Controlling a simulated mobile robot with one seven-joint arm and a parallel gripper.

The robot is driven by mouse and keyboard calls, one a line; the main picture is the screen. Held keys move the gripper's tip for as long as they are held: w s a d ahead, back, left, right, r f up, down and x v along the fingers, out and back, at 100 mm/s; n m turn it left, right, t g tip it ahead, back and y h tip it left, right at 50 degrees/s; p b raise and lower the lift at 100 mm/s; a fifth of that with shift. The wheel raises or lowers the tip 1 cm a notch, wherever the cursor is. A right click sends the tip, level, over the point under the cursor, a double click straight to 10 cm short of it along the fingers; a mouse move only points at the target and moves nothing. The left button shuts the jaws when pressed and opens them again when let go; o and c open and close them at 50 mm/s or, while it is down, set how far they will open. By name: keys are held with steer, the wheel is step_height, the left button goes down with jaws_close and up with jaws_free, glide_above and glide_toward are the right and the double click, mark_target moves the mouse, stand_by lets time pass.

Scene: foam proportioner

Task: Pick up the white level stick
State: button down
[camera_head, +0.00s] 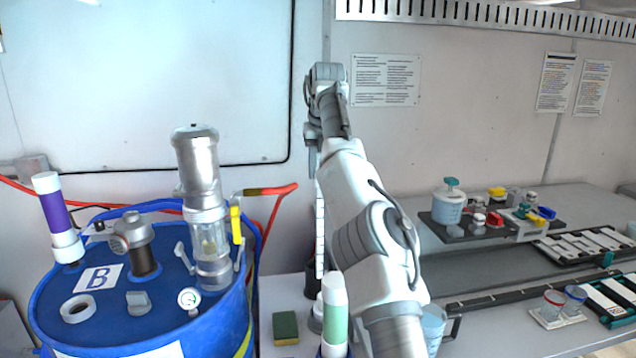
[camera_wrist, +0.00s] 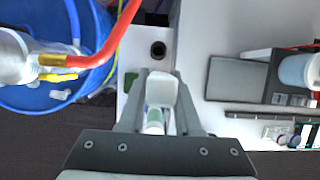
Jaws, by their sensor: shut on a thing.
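The white level stick (camera_head: 319,235) is a thin upright rod with small dark marks along it. It hangs below my gripper (camera_head: 313,165) in the head view, with its lower end in front of or near a dark upright holder (camera_head: 311,285); I cannot tell whether it touches it. In the wrist view, the stick's white top (camera_wrist: 162,88) sits between the two fingers of my gripper (camera_wrist: 160,80), which are shut on it. My arm hides part of the bench behind and to the right of the stick.
A blue drum (camera_head: 140,300) with a metal pump (camera_head: 203,205) stands at the left, with red hose around it. A green-labelled bottle (camera_head: 334,315) and a green sponge (camera_head: 285,326) are in front. A dark tray (camera_head: 490,226) with containers lies at the right.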

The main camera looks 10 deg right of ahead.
steer(key=s+b, duration=0.9)
steer(key=b, duration=0.2)
steer(key=shift+s, duration=0.35)
step_height(320, 180, up, 12)
steer(key=p, duration=1.2)
